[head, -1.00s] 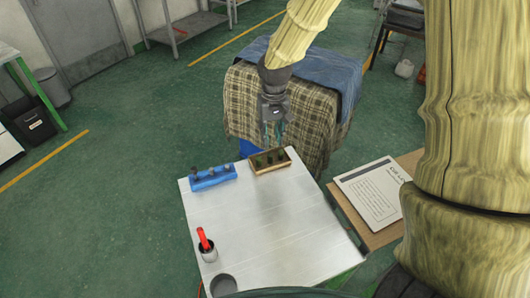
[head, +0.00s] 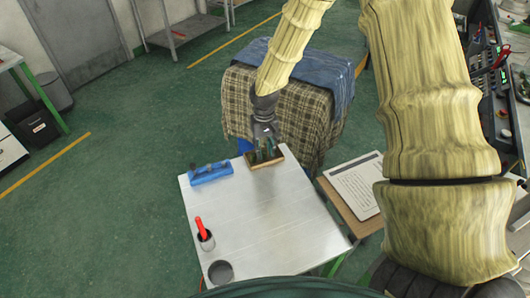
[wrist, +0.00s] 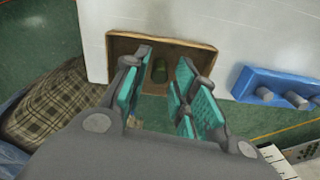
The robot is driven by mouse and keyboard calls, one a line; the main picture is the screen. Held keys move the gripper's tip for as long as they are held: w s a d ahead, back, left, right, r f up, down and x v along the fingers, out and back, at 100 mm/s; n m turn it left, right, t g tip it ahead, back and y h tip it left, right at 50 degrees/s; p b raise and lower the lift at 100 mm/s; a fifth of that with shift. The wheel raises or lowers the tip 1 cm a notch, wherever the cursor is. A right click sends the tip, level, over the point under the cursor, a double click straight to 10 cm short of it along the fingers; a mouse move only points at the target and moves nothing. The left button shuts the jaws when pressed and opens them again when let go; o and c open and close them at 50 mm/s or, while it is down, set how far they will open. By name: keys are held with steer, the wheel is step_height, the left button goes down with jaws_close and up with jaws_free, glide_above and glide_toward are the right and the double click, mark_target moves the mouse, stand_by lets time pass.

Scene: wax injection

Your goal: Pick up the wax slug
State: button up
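A shallow wooden tray (head: 280,158) sits at the far edge of the white table. It also shows in the wrist view (wrist: 122,42). How many slugs there are is partly hidden by my fingers. My gripper (head: 264,150) points down over the tray. In the wrist view my gripper (wrist: 165,80) is open, teal pads apart on either side of the slugs. I cannot tell whether a pad touches one.
A blue holder (head: 211,173) with grey pegs stands left of the tray. A clipboard (head: 357,185) lies at right. The table's middle is clear.

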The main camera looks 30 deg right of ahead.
steer(key=shift+w+f, duration=0.45)
steer(key=shift+f, duration=0.4)
steer(key=shift+s+r, duration=0.25)
steer(key=shift+s, duration=0.25)
steer(key=shift+w+f, duration=0.2)
steer(key=shift+w, duration=0.1)
jaws_close()
steer(key=shift+s+r, duration=0.1)
steer(key=shift+s, duration=0.05)
